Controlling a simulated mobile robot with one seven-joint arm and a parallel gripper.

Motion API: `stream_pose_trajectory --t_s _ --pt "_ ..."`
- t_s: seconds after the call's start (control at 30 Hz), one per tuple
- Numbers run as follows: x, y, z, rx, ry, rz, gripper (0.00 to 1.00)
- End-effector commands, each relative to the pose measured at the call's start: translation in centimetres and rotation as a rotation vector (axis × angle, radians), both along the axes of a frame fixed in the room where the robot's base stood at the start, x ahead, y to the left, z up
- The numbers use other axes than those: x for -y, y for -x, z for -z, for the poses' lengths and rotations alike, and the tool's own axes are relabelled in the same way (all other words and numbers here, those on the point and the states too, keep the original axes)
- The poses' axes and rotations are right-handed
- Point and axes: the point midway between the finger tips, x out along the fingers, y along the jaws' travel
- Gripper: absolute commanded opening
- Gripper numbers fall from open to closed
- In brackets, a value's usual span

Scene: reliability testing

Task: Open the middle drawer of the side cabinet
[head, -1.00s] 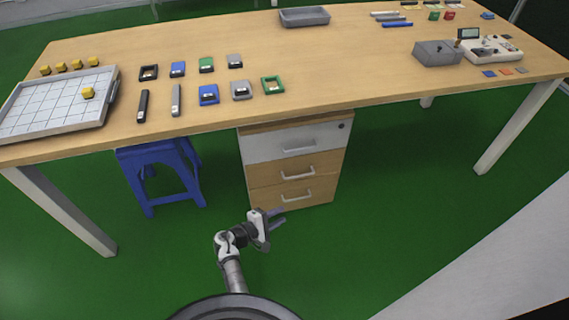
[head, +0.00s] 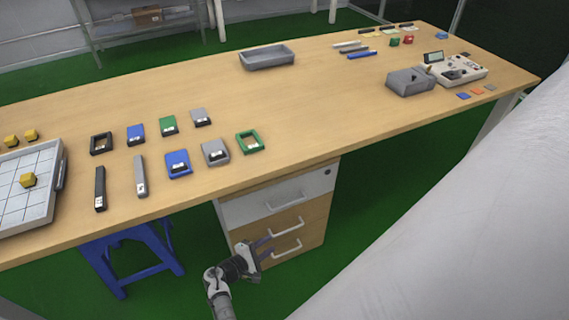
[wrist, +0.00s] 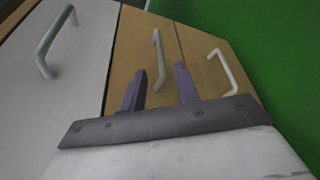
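The side cabinet (head: 318,232) stands under the table, with a white top drawer (head: 240,212) and two wood-coloured drawers below. The middle drawer (head: 314,211) looks closed and has a pale bar handle (head: 287,228). My gripper (head: 268,245) is just in front of the cabinet at its left part. In the wrist view my gripper (wrist: 160,86) is open, its two dark fingers apart and pointing at the drawer fronts. The middle handle (wrist: 158,56) shows between and beyond the fingertips. I cannot tell whether a finger touches it.
The top drawer handle (wrist: 55,42) and bottom drawer handle (wrist: 224,70) lie on either side. The table (head: 310,110) overhangs the cabinet and carries trays and small parts. A blue stool (head: 130,255) stands left of the cabinet. A pale surface (head: 440,230) fills the right side.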

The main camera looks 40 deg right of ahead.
Motion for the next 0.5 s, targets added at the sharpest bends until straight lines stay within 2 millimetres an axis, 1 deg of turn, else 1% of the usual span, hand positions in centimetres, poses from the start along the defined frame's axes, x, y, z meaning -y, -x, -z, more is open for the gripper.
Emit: stream_pose_trajectory --t_s 0.03,0.2,0.3,0.4,0.5 --pt "1.3 0.0 0.6 0.001 0.000 0.005 0.32" --pt "4.8 -0.4 1.4 0.000 0.001 0.004 0.32" --pt "6.6 -0.6 1.7 0.001 0.001 0.003 0.32" --pt "7.8 -0.7 1.9 0.001 0.001 0.002 0.32" --pt "8.7 -0.8 2.0 0.000 0.001 0.001 0.32"
